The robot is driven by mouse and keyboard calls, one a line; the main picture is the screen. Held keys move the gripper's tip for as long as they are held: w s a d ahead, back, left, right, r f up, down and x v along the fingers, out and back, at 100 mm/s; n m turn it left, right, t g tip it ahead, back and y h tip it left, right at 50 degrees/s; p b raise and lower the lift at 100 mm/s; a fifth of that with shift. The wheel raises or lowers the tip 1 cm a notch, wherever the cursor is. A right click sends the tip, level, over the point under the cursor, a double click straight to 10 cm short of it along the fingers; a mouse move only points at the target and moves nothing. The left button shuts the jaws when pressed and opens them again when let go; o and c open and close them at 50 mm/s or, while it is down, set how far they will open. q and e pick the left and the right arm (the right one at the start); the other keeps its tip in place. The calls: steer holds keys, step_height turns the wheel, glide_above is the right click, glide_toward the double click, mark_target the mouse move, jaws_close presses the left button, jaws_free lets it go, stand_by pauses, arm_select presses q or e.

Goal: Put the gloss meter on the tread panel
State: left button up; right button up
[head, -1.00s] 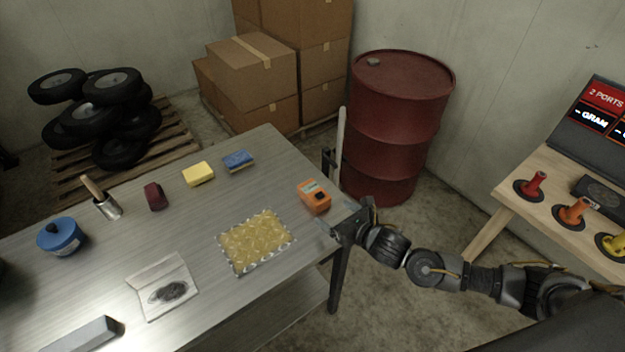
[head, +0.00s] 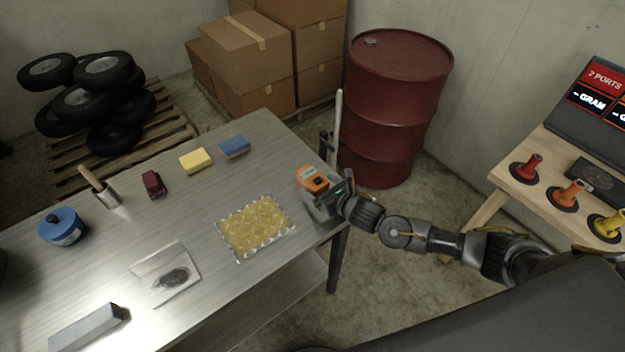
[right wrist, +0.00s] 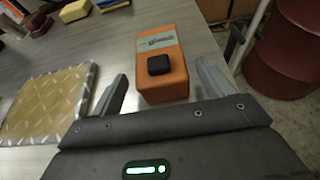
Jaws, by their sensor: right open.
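The gloss meter is an orange box with a grey label and a black button; in the head view the gloss meter (head: 312,178) sits near the table's right edge. In the right wrist view the gloss meter (right wrist: 163,68) stands between the two fingers. My right gripper (head: 322,194) is open around its near end, with gaps visible beside it; the fingers also show in the right wrist view (right wrist: 160,88). The tread panel (head: 256,227), a yellowish plate with a silver diamond-tread rim, lies flat left of the gloss meter; part of it shows in the right wrist view (right wrist: 45,103). My left gripper is not in view.
The metal table (head: 215,190) also holds a yellow sponge (head: 195,160), a blue block (head: 235,147), a dark red item (head: 154,184), a blue tin (head: 61,228) and a grey bar (head: 88,326). A red drum (head: 398,105) stands beyond the right edge.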

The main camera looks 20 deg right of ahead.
mark_target(312, 180)
steer(key=p+x, duration=0.1)
steer(key=x, duration=0.3)
steer(key=shift+w+r+p, duration=0.15)
steer(key=shift+w+p, duration=0.1)
steer(key=shift+p, duration=0.05)
steer(key=shift+w+a, duration=0.1)
steer(key=shift+w, duration=0.15)
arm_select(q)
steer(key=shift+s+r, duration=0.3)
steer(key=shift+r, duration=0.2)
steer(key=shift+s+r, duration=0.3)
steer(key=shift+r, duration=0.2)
arm_select(e)
steer(key=c, duration=1.1)
steer(key=shift+c, duration=0.5)
